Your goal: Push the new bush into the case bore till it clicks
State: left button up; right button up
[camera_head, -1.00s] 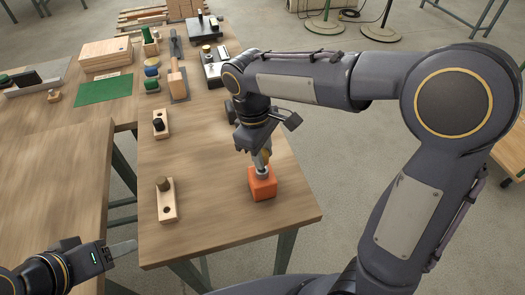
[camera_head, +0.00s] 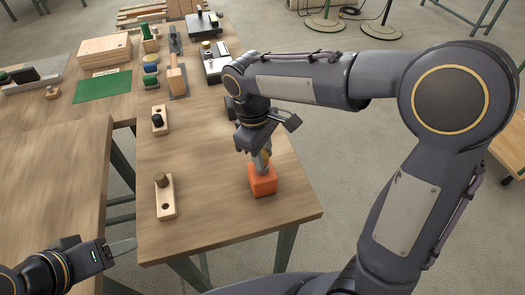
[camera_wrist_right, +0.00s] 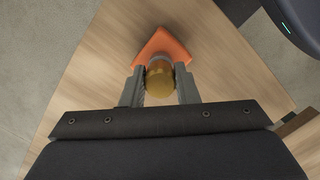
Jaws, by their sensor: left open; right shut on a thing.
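The orange case (camera_head: 263,182) stands on the bench near its front right corner. It also shows in the right wrist view (camera_wrist_right: 165,43). My right gripper (camera_head: 264,158) points down from above the case and is shut on a brass-coloured round piece, taken to be the bush (camera_wrist_right: 160,82). The bush is between the two fingers, with a pale grey band at its case end. It lines up with the top of the case. The bore is hidden, so I cannot tell how deep the bush sits. My left gripper (camera_head: 121,247) is open and empty, off the bench's front left.
A green mat (camera_head: 103,89) and several tools lie farther back. The bench is clear between the blocks and the case.

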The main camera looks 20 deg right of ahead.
jog(key=shift+f+b, duration=0.3)
jog(key=shift+f, duration=0.3)
jog(key=o, duration=1)
jog(key=shift+o, duration=0.2)
jog(key=r+p, duration=0.5)
jog(key=a+r+p, duration=0.1)
jog(key=r+p, duration=0.1)
jog(key=r, duration=0.1)
jog(key=shift+w+p, duration=0.3)
jog(key=shift+w, duration=0.1)
jog(key=shift+d, duration=0.1)
